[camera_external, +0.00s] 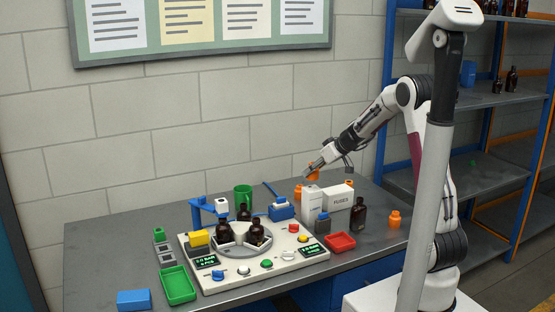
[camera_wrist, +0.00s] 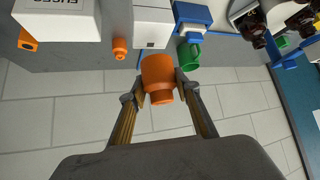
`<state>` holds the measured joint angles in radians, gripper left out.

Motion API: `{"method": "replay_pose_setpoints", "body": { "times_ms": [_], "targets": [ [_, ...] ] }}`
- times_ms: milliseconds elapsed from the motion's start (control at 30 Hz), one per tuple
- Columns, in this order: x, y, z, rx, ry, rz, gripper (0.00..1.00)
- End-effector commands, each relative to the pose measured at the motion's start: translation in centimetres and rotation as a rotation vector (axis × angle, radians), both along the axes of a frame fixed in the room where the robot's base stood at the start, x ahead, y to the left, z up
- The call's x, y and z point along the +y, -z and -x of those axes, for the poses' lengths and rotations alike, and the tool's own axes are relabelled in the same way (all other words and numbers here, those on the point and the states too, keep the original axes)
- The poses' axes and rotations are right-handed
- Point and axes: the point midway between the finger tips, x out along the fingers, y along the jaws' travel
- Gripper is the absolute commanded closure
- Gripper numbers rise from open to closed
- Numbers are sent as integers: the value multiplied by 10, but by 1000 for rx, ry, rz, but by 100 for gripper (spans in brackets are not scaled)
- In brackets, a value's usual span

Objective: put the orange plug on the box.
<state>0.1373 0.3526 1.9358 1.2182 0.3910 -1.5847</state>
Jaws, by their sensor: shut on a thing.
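The orange plug (camera_wrist: 158,72), a rounded cylinder with a narrower neck, is between the two fingers of my gripper (camera_wrist: 160,86) in the wrist view. In the external view my gripper (camera_external: 315,168) holds the plug (camera_external: 313,174) in the air, above and close to the white boxes. One is an upright white box (camera_external: 313,208); the other is a white box marked FUSES (camera_external: 339,196). In the wrist view the upright box (camera_wrist: 153,22) is just beyond the plug and the FUSES box (camera_wrist: 57,20) is at the upper left. The plug appears apart from both.
Other orange pieces stand near the boxes (camera_external: 298,192) and at the right (camera_external: 394,219). A dark amber bottle (camera_external: 358,215) stands right of the boxes.

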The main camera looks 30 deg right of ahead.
Motion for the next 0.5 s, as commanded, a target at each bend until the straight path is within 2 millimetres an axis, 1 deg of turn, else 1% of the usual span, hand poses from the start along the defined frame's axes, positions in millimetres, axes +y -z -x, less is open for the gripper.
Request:
{"method": "replay_pose_setpoints", "body": {
  "times_ms": [267, 367, 500],
  "targets": [
    [0, 1, 0, 0, 1, -1, 91],
    [0, 4, 0, 1, 1, -1, 91],
    [0, 14, 0, 2, 2, 0, 91]
  ]
}}
